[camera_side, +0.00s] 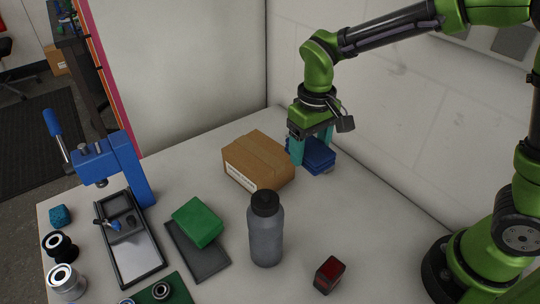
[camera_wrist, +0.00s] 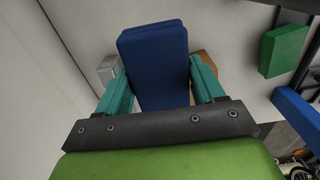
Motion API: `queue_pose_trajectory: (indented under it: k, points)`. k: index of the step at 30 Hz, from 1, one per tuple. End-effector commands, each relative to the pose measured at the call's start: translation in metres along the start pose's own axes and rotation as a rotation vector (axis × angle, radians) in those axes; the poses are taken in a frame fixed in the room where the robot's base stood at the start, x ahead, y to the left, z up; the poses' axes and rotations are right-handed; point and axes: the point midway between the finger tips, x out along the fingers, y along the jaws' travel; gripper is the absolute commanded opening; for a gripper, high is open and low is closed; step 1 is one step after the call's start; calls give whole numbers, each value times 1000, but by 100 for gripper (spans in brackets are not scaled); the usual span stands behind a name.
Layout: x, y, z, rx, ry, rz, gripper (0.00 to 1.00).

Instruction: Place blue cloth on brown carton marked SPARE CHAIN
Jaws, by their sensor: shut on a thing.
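The blue cloth (camera_side: 320,157), a folded block, is between the teal fingers of my gripper (camera_side: 311,148) in the side view. My gripper is shut on it. In the wrist view the cloth (camera_wrist: 155,62) fills the space between the fingers (camera_wrist: 158,85). The brown carton (camera_side: 259,158) stands on the table just left of the gripper, apart from the cloth in the side view. A white label shows on its front side, but the print is too small to read. In the wrist view, part of the carton (camera_wrist: 207,62) shows behind the right finger.
A small grey item (camera_wrist: 108,68) shows by the left finger in the wrist view. A grey bottle (camera_side: 265,230) stands in front of the carton. A green block (camera_side: 197,222), a dark red box (camera_side: 329,274) and a blue press (camera_side: 118,170) are also on the table. A wall stands behind.

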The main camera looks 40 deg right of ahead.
Motion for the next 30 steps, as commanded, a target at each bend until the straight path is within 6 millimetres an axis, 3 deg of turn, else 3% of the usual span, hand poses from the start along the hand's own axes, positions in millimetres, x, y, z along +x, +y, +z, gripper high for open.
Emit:
queue_pose_trajectory:
  k: [6, 15, 25, 30]
  points:
    - [8, -18, -56, 1, -3, 2, 38]
    - [14, -37, -114, 0, -2, 1, 38]
    - [16, -43, -133, -1, -1, 1, 38]
    - [43, -42, -132, -1, -6, 2, 38]
